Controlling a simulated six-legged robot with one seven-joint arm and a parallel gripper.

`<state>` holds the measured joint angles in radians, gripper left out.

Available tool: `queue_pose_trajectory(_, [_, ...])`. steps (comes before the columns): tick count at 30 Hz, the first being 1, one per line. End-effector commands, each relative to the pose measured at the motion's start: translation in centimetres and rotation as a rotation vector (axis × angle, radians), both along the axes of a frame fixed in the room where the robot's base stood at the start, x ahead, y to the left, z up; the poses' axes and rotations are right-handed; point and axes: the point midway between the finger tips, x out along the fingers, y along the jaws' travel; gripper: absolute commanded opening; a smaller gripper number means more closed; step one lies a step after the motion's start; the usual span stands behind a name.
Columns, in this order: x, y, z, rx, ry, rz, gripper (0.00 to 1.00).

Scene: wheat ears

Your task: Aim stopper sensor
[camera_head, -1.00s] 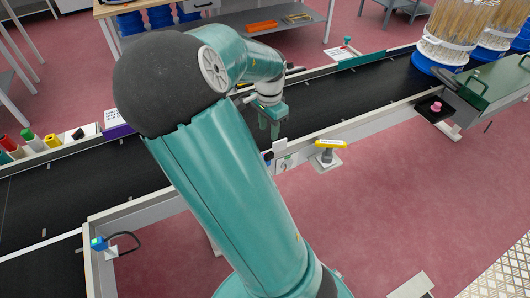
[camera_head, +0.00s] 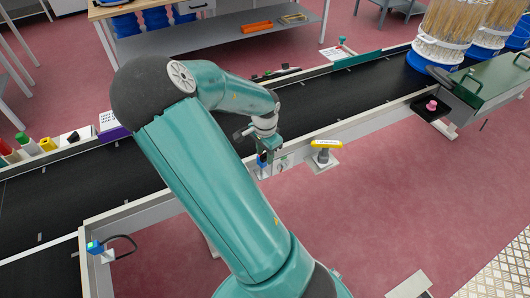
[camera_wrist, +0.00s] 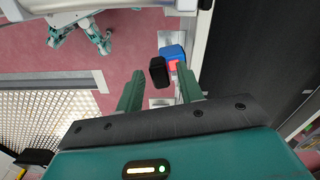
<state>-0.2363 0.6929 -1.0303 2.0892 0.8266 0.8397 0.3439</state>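A small blue sensor block (camera_wrist: 172,54) with a red face shows between my finger tips in the wrist view, with a black block (camera_wrist: 158,72) beside it. I take this as the stopper sensor. In the head view its blue part (camera_head: 262,159) shows on the near conveyor rail, partly hidden by my gripper. My gripper (camera_head: 267,152) points down at it. In the wrist view my two green fingers (camera_wrist: 159,70) are apart, one on each side of the blocks; contact cannot be told.
A yellow-topped handle (camera_head: 326,144) stands just right on the rail's outer side. The dark conveyor belt (camera_head: 340,95) is clear here. Another blue sensor (camera_head: 95,247) with a black cable is at left. Wheat bundles (camera_head: 445,35) in blue-based holders stand far right.

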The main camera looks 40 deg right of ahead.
Motion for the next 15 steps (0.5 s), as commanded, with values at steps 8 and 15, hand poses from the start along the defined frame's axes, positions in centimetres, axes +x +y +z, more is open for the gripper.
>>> queue_pose_trajectory(8, [0.01, -0.01, 0.04, 0.000, 0.000, -0.001, 0.00])
queue_pose_trajectory(15, [0.04, 0.19, 0.06, 0.003, -0.001, -0.100, 0.00])
